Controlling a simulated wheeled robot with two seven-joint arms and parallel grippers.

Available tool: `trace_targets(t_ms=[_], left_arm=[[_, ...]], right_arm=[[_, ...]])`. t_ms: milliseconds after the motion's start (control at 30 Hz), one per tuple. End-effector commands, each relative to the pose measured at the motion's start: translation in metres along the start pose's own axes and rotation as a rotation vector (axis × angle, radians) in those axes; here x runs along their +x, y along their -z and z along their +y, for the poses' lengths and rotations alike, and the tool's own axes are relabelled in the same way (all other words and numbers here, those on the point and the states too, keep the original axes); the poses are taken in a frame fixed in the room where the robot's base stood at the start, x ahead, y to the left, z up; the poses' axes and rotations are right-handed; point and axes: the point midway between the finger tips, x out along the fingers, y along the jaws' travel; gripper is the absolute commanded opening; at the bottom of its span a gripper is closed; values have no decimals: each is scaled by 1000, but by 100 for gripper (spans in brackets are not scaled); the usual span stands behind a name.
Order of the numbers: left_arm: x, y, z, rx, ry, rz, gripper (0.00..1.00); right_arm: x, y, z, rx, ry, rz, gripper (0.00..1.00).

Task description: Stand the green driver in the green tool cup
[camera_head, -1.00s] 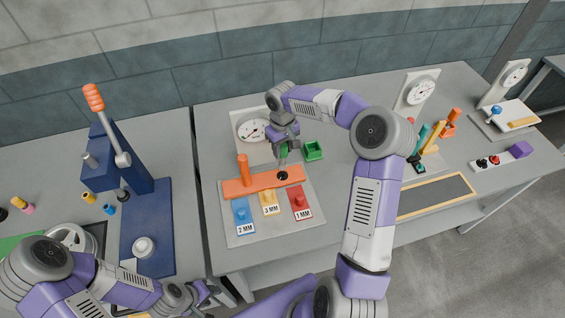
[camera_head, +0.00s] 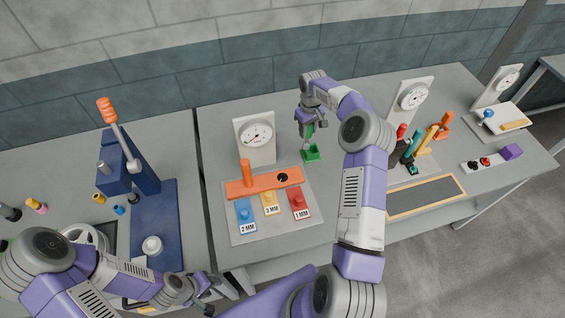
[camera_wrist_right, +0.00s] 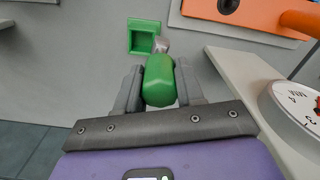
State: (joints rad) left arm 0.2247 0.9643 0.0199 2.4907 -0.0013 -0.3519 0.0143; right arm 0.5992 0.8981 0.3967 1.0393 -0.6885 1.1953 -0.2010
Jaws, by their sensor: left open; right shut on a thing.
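The green driver (camera_wrist_right: 159,80) is held between the fingers of my right gripper (camera_wrist_right: 158,90), its grey shaft pointing away from the palm. In the head view my right gripper (camera_head: 309,128) is shut on the driver above the green tool cup (camera_head: 312,153), at the back of the table. The cup (camera_wrist_right: 143,37) is a small square green holder; in the right wrist view the driver's tip appears at its lower right edge. I cannot tell whether the tip is inside it. My left gripper (camera_head: 201,290) is open and empty at the bottom of the head view.
A white dial gauge (camera_head: 256,136) stands left of the cup. An orange bar (camera_head: 240,188) with a peg lies on a grey board with blue, yellow and red blocks. A rack of upright tools (camera_head: 425,143) stands to the right.

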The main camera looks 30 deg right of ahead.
Motion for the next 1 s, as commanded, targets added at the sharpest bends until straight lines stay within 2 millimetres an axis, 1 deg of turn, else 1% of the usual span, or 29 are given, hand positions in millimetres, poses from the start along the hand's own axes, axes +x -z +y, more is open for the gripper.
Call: trace_targets(t_ms=[33, 100, 367, 433, 500, 600, 733, 1000], left_arm=[[-7, 0, 2, 0, 0, 0, 43], [-11, 0, 4, 0, 0, 0, 43], [-22, -1, 8, 0, 0, 0, 43], [-11, 0, 4, 0, 0, 1, 43], [-5, 0, 2, 0, 0, -1, 43], [-1, 0, 0, 0, 0, -1, 43], [0, 0, 0, 0, 0, 0, 43], [0, 0, 0, 0, 0, 0, 43]], right_arm=[[-2, 2, 8, 4, 0, -1, 0], [-2, 4, 16, 3, 0, -1, 0], [-2, 10, 41, 2, -1, -1, 0], [11, 10, 40, -2, 0, -2, 0], [20, 10, 40, -2, 0, -2, 0], [26, 10, 41, -1, -1, -1, 0], [29, 10, 40, -1, 0, 0, 0], [28, 10, 40, 0, 0, 0, 0]])
